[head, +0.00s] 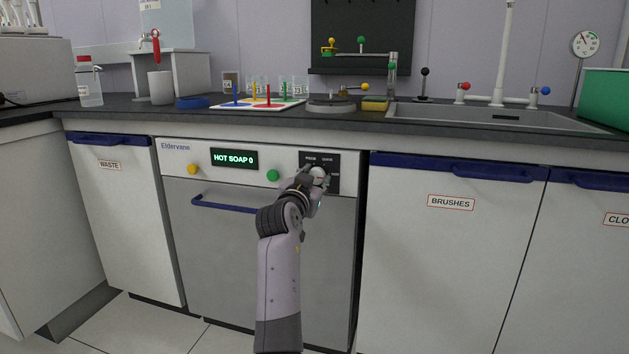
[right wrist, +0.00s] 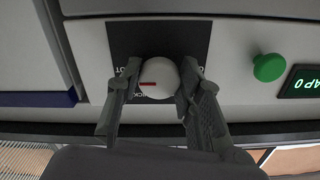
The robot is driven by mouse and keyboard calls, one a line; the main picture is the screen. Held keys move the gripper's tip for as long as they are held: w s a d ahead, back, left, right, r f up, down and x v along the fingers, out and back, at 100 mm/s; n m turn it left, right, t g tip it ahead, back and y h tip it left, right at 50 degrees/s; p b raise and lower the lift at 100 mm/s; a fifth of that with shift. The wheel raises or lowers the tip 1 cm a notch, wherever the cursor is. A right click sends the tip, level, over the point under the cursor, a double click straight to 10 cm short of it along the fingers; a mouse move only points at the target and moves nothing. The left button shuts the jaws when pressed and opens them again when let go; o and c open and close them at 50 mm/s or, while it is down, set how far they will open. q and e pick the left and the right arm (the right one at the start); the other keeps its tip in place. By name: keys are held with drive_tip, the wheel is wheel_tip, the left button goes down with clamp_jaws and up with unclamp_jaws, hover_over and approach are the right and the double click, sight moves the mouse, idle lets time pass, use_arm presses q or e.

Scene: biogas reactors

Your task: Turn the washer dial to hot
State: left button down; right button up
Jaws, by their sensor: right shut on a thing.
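The washer (head: 230,250) is a grey front under the counter, with a lit display (head: 234,159) that reads "HOT SOAP 0". Its white round dial (head: 319,171) sits on a black panel at the right of the control strip. In the right wrist view the dial (right wrist: 162,76) shows a red mark pointing left, towards lettering partly hidden by a finger. My right gripper (right wrist: 157,88) is shut on the dial, one finger on each side. It also shows in the head view (head: 316,177), partly covering the panel. My left gripper is not in view.
A yellow button (head: 193,169) and a green button (head: 272,175) flank the display. A blue handle (head: 224,204) crosses the washer door. Cabinets marked WASTE (head: 120,215) and BRUSHES (head: 440,270) stand either side. The counter above holds a sink (head: 480,113) and lab items.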

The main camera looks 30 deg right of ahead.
drive_tip(key=shift+f, duration=0.1)
drive_tip(key=o, duration=1.2)
drive_tip(key=shift+c, duration=0.2)
wheel_tip(320, 180, up, 10)
drive_tip(key=shift+r, duration=0.1)
